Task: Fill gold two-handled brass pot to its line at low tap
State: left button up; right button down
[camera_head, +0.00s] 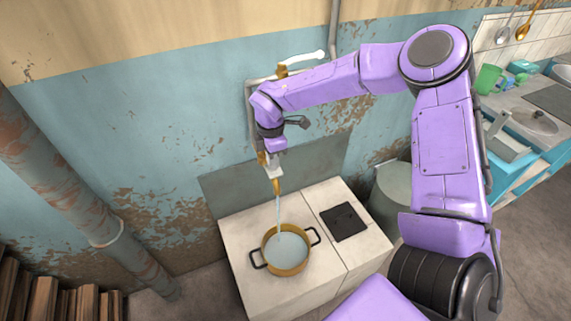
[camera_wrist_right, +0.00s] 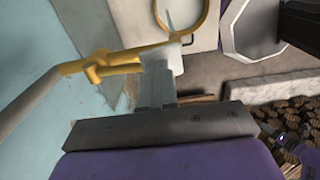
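The gold two-handled brass pot (camera_head: 304,264) stands upright on a low pale block, its dark handles out to both sides. Pale blue water (camera_head: 287,250) lies inside; I cannot make out a fill line. The low brass tap (camera_head: 276,186) is on the wall above and a thin stream falls from it into the pot. In the right wrist view the tap (camera_wrist_right: 100,68) crosses in front of my fingertips and part of the pot's rim (camera_wrist_right: 207,20) shows beyond. My right gripper (camera_head: 274,172) is at the tap, its fingers (camera_wrist_right: 163,72) close together.
The pale block (camera_head: 240,237) has a dark square plate (camera_head: 343,221) on its right part. A grey-green bin (camera_head: 391,188) stands to its right. A rusty pipe (camera_head: 75,195) runs down at the left, with stacked wood (camera_head: 45,300) below. A sink counter is at far right.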

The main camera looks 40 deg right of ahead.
dwell(0.6)
jog(key=shift+r+p, duration=0.4)
jog(key=shift+r, duration=0.3)
dwell(2.4)
notch_tip(320, 180, up, 7)
jog(key=p, duration=0.4)
